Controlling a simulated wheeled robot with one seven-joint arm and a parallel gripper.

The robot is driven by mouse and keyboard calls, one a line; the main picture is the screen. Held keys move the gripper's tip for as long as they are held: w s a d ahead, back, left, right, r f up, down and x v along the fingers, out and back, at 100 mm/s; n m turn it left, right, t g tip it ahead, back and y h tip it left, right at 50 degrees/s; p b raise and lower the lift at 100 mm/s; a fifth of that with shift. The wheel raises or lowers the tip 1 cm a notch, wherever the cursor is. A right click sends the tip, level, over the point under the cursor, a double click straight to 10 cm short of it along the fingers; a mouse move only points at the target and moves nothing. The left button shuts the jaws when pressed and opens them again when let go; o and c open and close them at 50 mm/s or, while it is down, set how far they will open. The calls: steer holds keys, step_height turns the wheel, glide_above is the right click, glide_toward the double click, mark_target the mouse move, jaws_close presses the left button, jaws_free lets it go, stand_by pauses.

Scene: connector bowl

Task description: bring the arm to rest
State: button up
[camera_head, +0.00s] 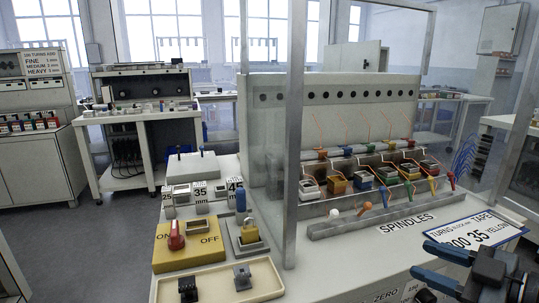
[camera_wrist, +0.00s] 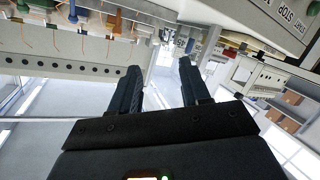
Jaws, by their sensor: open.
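My gripper (camera_head: 424,260) is at the lower right of the head view, over the front right of the workbench, its fingers pointing left. In the wrist view my gripper (camera_wrist: 159,70) shows two dark fingers spread apart with nothing between them. It appears clear of the bench parts, and part of my arm is cut off by the right edge of the head view. The spindle machine (camera_head: 330,93) stands behind and to the left of it.
A glass guard with a metal post (camera_head: 294,135) stands left of the spindles. A sign card (camera_head: 470,234) lies close behind my gripper.

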steer(key=s+a+f+m+h+p, duration=0.2)
steer(key=s+f+m+h, duration=0.3)
steer(key=s, duration=0.4)
steer(key=s+a+f+m+h+p, duration=0.1)
steer(key=s+f+m+h+p, duration=0.1)
steer(key=s+f+m, duration=0.45)
steer(key=s+a+r+p, duration=0.1)
steer(key=s+r, duration=0.3)
steer(key=s, duration=0.4)
steer(key=s+a+r+t+h+p, duration=0.1)
steer(key=s+r, duration=0.3)
steer(key=s, duration=0.4)
steer(key=s+a+r+m+t+h+p, duration=0.1)
steer(key=s+r, duration=0.3)
steer(key=s, duration=0.4)
steer(key=shift+p, duration=0.5)
